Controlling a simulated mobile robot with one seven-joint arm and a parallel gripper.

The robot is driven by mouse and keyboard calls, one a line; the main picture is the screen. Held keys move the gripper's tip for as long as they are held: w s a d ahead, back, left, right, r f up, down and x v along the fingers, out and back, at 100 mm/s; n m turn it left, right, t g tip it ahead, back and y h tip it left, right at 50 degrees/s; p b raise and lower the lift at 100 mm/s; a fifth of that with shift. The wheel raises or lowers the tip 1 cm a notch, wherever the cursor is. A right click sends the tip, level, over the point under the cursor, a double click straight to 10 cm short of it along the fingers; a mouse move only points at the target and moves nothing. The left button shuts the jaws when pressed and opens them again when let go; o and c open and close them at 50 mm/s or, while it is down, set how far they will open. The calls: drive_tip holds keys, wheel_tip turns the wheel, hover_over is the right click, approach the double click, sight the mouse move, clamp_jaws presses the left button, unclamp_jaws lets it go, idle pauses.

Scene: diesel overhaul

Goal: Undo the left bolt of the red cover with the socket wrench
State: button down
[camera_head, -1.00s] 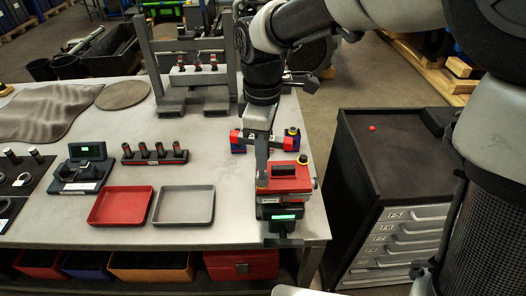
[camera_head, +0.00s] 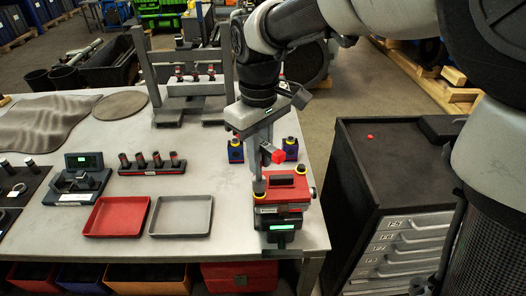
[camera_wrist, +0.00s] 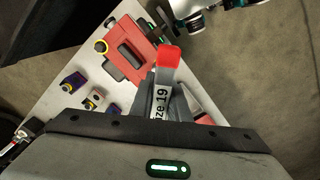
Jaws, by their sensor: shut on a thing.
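My gripper (camera_head: 262,140) is shut on the socket wrench, whose red handle end (camera_head: 278,156) sticks out to the right. In the wrist view the wrench handle (camera_wrist: 161,100) runs between the fingers, with a label ending in "ze 19". The red cover (camera_head: 292,193) sits on a dark block near the table's front right corner. The wrench's upright shaft (camera_head: 258,183) stands over the cover's left bolt, which has a yellow ring (camera_head: 259,197). The socket's exact fit is too small to tell.
Two blue blocks with yellow rings (camera_head: 235,150) stand behind the cover. A red tray (camera_head: 90,232) and a grey tray (camera_head: 154,226) lie to the left, with a socket rack (camera_head: 152,168) behind them. A dark drawer cabinet (camera_head: 390,180) stands to the right.

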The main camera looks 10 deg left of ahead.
drive_tip(key=m, duration=0.7)
drive_tip(key=shift+a, duration=0.1)
drive_tip(key=m, duration=0.7)
drive_tip(key=shift+b, duration=0.4)
drive_tip(key=m, duration=0.6)
drive_tip(key=shift+a+m, duration=0.15)
drive_tip(key=shift+m, duration=0.15)
drive_tip(key=m, duration=0.5)
drive_tip(key=shift+m, duration=0.4)
